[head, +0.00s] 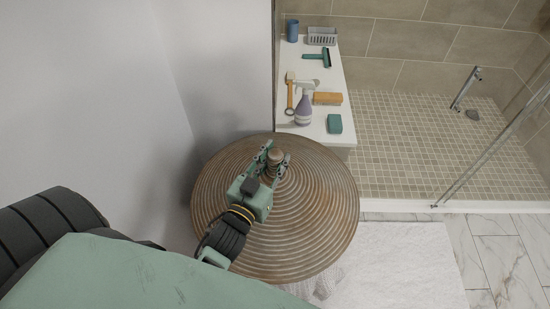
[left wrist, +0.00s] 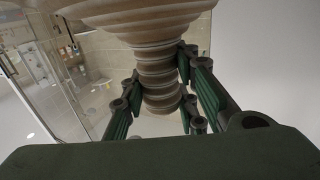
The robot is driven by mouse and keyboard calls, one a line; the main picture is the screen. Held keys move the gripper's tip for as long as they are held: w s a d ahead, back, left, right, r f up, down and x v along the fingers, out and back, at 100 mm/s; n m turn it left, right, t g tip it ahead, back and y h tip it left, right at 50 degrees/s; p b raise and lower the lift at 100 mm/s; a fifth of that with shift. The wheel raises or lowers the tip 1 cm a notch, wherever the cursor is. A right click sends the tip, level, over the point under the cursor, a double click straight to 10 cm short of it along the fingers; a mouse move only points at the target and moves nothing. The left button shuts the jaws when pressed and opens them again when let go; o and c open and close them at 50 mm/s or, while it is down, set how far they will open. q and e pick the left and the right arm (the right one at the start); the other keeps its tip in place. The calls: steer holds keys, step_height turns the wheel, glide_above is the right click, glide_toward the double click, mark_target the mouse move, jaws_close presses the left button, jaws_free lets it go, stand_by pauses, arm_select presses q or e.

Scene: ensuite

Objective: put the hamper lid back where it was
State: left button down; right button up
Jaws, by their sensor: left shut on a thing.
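The hamper lid (head: 320,225) is a large round brown disc with concentric ridges and a turned knob (head: 274,157) at its middle. My left gripper (head: 273,166) is shut on this knob. In the left wrist view the ribbed knob (left wrist: 158,75) stands between the two green-padded fingers (left wrist: 160,100). A bit of pale crumpled cloth (head: 328,282) shows at the lid's lower edge. My right gripper is not in view.
A white ledge (head: 312,75) beyond the lid bears a purple spray bottle (head: 304,109), a squeegee (head: 319,56), a teal sponge (head: 334,124) and other things. A tiled shower (head: 410,140) lies right of it. A white mat (head: 410,265) covers the floor; a wall stands left.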

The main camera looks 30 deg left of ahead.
arm_select(q)
steer(key=c, duration=1.3)
jaws_free()
steer(key=shift+c, duration=0.2)
steer(key=shift+o, duration=0.3)
steer(key=shift+f, duration=0.1)
steer(key=shift+f, duration=0.15)
steer(key=s, duration=1.2)
steer(key=shift+d+r, duration=0.2)
steer(key=shift+d, duration=0.05)
